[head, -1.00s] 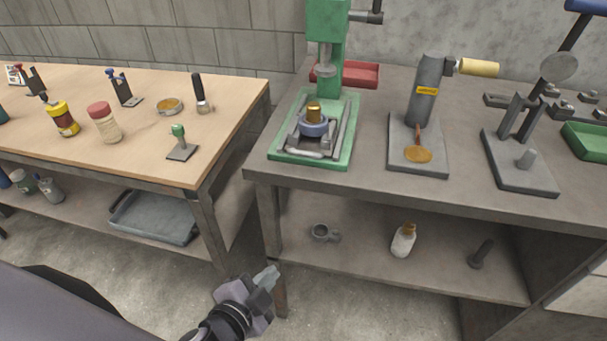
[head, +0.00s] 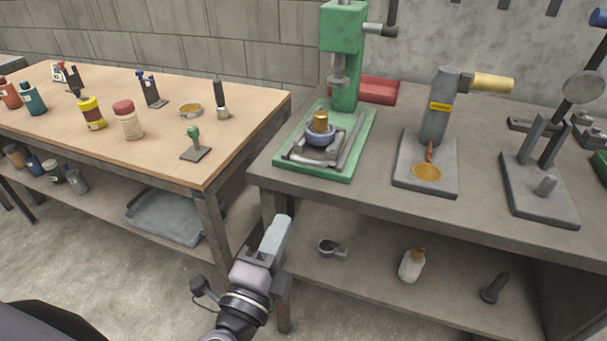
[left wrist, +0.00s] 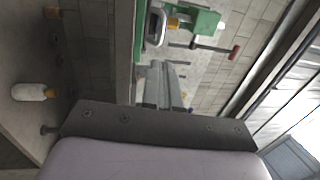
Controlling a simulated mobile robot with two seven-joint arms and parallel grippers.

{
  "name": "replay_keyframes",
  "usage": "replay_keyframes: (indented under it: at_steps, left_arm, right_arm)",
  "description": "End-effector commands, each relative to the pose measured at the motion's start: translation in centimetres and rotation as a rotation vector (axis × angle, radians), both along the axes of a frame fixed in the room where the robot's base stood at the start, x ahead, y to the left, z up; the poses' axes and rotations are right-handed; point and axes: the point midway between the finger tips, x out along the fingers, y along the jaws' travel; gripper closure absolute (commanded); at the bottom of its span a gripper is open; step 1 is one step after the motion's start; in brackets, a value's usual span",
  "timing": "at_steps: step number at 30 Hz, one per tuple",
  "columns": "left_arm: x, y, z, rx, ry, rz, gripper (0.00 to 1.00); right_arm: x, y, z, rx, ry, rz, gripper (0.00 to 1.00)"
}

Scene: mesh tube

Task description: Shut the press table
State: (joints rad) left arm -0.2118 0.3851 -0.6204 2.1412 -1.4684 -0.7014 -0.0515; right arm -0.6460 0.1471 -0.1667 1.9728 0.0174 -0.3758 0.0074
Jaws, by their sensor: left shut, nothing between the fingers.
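The green press (head: 345,60) stands on the grey bench, and it also shows sideways in the left wrist view (left wrist: 205,22). On its green base lies the grey press table (head: 298,155), with a bar at its front edge. A blue-grey ring (head: 320,134) with a brass piece (head: 320,119) sits on it, forward of the ram. My left gripper (head: 281,226) is shut and empty, below and in front of the bench's left corner, apart from the press. My right gripper is not in view.
The grey bench edge (head: 400,209) lies between my left gripper and the press. A grey stand with a yellow handle (head: 436,110) is right of the press. A wooden table (head: 90,140) with bottles stands left. The lower shelf holds a white bottle (head: 411,265).

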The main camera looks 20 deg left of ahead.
Motion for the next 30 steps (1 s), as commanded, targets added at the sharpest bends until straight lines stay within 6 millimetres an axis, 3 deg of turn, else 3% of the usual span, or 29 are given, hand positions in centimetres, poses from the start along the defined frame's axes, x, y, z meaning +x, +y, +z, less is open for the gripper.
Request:
replay_keyframes:
  at_steps: [18,24,30]
  left_arm:
    - [10.0,-0.1,2.0,-0.001,0.0,0.0,1.0]
    - [11.5,-0.2,2.1,-0.002,0.001,0.001,1.0]
    - [11.8,-0.2,2.1,-0.003,0.002,0.0,1.0]
  right_arm:
    - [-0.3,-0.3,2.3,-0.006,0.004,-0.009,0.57]
    - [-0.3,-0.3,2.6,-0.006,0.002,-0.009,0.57]
    - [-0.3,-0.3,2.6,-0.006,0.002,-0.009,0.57]
